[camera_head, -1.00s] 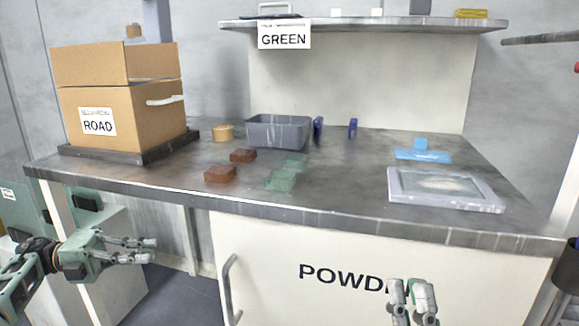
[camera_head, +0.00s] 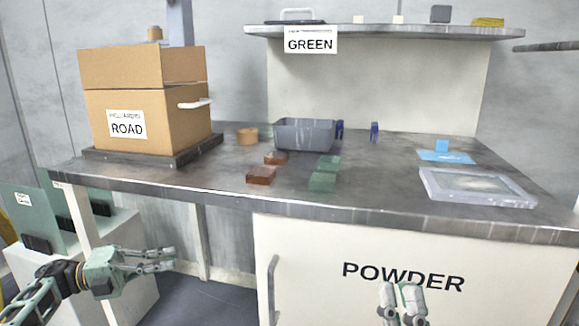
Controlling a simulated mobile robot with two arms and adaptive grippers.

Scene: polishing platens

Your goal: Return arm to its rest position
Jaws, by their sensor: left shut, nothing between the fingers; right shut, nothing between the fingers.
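My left gripper (camera_head: 168,260) is at the lower left, in front of and below the bench's front edge. Its fingers point right and it is shut and empty. My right gripper (camera_head: 402,292) shows at the bottom, in front of the white cabinet door marked POWDER. It is shut and empty, and its arm is out of view below. Neither gripper touches anything that I can see.
The dark bench top (camera_head: 215,175) carries a cardboard box (camera_head: 165,118) marked ROAD, a grey bin (camera_head: 303,135), red-brown blocks (camera_head: 261,175), green blocks (camera_head: 322,182) and a framed tray (camera_head: 478,188). A shelf (camera_head: 400,32) hangs behind. A cabinet handle (camera_head: 272,290) stands out below.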

